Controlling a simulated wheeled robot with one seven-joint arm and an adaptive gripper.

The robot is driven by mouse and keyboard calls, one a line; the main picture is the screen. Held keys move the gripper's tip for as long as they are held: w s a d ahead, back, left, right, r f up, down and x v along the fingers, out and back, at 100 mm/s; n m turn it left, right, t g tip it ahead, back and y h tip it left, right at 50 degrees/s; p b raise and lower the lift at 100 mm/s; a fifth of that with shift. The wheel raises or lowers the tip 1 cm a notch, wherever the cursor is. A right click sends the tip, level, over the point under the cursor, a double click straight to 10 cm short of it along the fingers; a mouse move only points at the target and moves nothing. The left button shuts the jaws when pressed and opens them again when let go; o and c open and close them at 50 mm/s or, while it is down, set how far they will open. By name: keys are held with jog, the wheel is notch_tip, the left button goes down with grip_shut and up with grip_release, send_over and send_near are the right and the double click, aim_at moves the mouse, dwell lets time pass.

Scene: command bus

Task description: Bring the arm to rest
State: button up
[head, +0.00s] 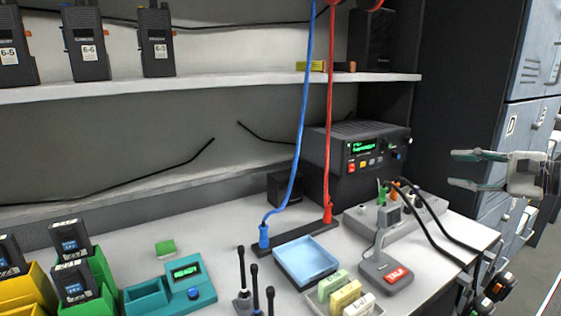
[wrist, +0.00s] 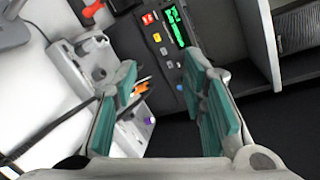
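My gripper (head: 466,170) is at the right of the head view, in the air to the right of the black radio unit and above the desk's right end. Its two teal-padded fingers point left and stand apart, with nothing between them. In the wrist view my gripper (wrist: 168,82) also shows open and empty, with the radio unit (wrist: 168,35) and the grey power strip (wrist: 115,110) beyond the fingers. My gripper touches nothing that I can see.
The radio unit (head: 357,160) stands at the desk's back right. The power strip (head: 395,218), with plugs and black cables, lies before it. A desk microphone (head: 386,275) and a blue tray (head: 305,262) are nearer. Grey lockers (head: 530,120) stand behind my gripper at right.

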jog(key=s+a+r+n+g+h+p, duration=0.1)
jog(key=s+a+r+n+g+p, duration=0.25)
jog(key=s+a, duration=0.5)
jog(key=s+a+r+n+g+h+p, duration=0.1)
jog(key=s+a+r+n+g+p, duration=0.4)
jog(key=a, duration=0.7)
jog(key=s+r+n+h+p, duration=0.1)
jog(key=s+n+h+p, duration=0.2)
jog(key=s, duration=0.9)
jog(key=s+a+r+n+h+p, duration=0.1)
jog(key=s+n+h+p, duration=0.3)
jog(key=s, duration=0.9)
jog(key=r+p, duration=0.1)
jog(key=p, duration=0.2)
jog(key=shift+h, duration=0.4)
